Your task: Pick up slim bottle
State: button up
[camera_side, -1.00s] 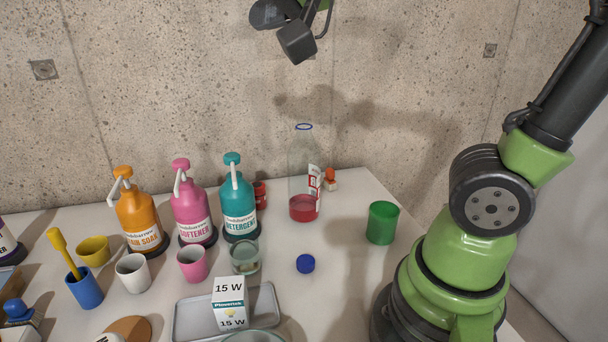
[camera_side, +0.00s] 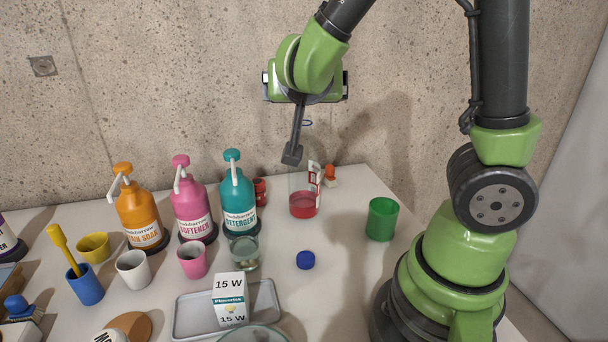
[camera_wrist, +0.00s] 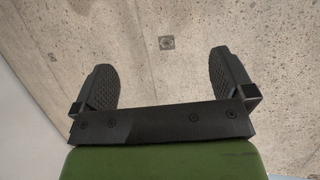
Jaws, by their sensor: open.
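My gripper (camera_side: 292,155) hangs in front of the bottle's neck, with one dark finger clearly seen pointing down. In the wrist view my gripper (camera_wrist: 163,82) has its two fingers wide apart with nothing between them. That view shows only wall, not the bottle.
A teal detergent pump bottle (camera_side: 238,205) and a small red object (camera_side: 260,190) stand left of the slim bottle. A green cup (camera_side: 382,219) is to its right. A blue cap (camera_side: 305,260) lies in front, near a grey tray (camera_side: 265,303) with a bulb box (camera_side: 229,299).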

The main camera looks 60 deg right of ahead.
send_near(304, 179)
jog(key=w+d, duration=0.1)
jog(key=d, duration=0.1)
jog(key=x, duration=0.7)
jog(key=f+x, duration=0.1)
jog(key=x, duration=0.2)
jog(key=shift+w+d+f, duration=0.1)
jog(key=shift+f, duration=0.05)
jog(key=c, duration=1)
